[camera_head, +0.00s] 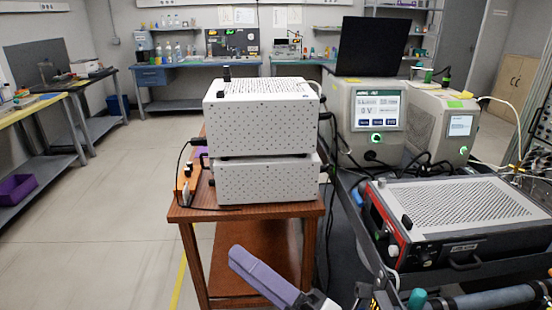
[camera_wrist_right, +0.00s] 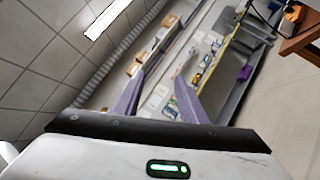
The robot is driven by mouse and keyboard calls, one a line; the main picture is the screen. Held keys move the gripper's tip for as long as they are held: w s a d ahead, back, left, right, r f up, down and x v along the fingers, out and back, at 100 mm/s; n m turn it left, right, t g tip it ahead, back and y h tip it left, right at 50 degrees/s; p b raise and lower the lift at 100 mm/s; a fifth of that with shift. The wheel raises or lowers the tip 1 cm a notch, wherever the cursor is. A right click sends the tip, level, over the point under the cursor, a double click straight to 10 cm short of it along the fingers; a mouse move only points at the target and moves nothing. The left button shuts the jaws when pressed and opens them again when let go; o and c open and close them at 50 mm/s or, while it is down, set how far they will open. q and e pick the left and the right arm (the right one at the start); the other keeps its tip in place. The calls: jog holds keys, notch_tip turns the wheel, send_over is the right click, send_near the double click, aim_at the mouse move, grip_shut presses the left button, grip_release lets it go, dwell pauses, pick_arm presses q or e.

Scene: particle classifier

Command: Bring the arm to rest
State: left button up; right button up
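My right gripper (camera_head: 262,275) shows at the bottom centre of the head view as a purple finger, in front of the wooden table. In the right wrist view its two purple fingers (camera_wrist_right: 160,78) stand apart with nothing between them, so it is open and empty. That view is tilted and looks across the room to ceiling panels and distant shelves. My left gripper is in neither view.
The wooden table (camera_head: 252,212) holds two stacked white perforated boxes (camera_head: 262,103). To the right, a dark cart carries a perforated instrument (camera_head: 460,205), with two display units (camera_head: 375,120) (camera_head: 440,125) behind and loose cables. The floor (camera_head: 110,225) on the left is open.

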jog(key=w+d+f+m+t+h, duration=0.2)
jog(key=d+f+m+t+h, duration=0.4)
jog(key=f+m+h, duration=0.6)
jog(key=s+d+f+m+g+h, duration=0.1)
jog(key=s+d+f+m+g, duration=0.2)
jog(key=s+d+f+m, duration=0.2)
jog(key=s+d+f+m+g+h, duration=0.2)
jog(key=s+d+f+m, duration=0.3)
jog(key=f+m, duration=0.3)
jog(key=s+d+f+m+g+h, duration=0.2)
jog(key=s+d+f+m, duration=0.3)
jog(key=f, duration=0.6)
jog(key=s+m+g, duration=0.1)
jog(key=s, duration=0.1)
jog(key=shift+s+d+g, duration=0.25)
jog(key=shift+s+g, duration=0.05)
jog(key=shift+g, duration=0.1)
jog(key=shift+c, duration=0.3)
